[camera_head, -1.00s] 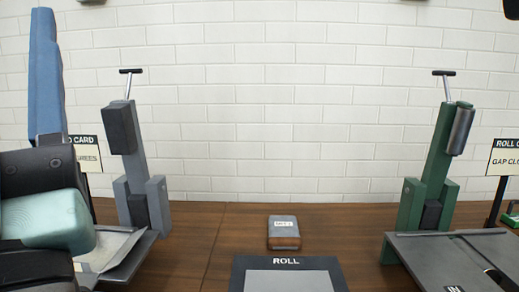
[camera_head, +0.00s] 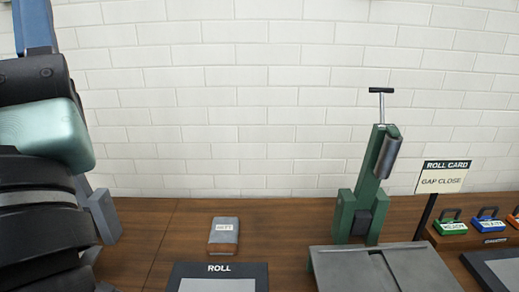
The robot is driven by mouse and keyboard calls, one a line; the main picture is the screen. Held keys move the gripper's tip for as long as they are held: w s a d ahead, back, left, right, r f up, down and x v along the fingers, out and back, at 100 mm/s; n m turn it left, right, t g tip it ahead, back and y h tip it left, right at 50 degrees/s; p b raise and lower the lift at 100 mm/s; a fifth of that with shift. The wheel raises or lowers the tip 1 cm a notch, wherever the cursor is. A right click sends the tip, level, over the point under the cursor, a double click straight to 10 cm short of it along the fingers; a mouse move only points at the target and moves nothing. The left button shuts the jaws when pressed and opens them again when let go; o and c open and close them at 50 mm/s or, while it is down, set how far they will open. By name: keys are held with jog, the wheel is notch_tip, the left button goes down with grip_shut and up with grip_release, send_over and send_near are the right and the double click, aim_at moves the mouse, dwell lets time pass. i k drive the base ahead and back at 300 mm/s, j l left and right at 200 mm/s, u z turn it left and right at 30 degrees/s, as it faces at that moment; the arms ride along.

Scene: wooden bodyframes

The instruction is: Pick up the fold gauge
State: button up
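I cannot tell for sure which thing is the fold gauge. A small grey block with a brown lower edge and a white label (camera_head: 224,235) lies on the wooden table behind the ROLL panel; its label is too small to read surely. At the right edge, labelled pieces with dark handles stand in a wooden holder: a green one (camera_head: 453,226), a blue one (camera_head: 488,222) and a partly cut-off orange one. Part of my arm, black and teal, fills the left side. My gripper is not in view.
A green stand with a T-handle and roller (camera_head: 371,185) rises behind a grey slotted plate (camera_head: 385,272). A ROLL CARD sign reading GAP CLOSE (camera_head: 443,177) stands to its right. The dark-framed ROLL panel (camera_head: 218,270) is in front. Bare table lies around the grey block.

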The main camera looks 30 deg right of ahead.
aim_at(481, 224)
jog(key=k+l+z, duration=0.15)
jog(key=l, duration=1.45)
jog(key=l+z, duration=0.2)
jog(key=l, duration=1.45)
jog(key=i+l+z, duration=0.15)
jog(key=l, duration=1.45)
jog(key=k, duration=0.05)
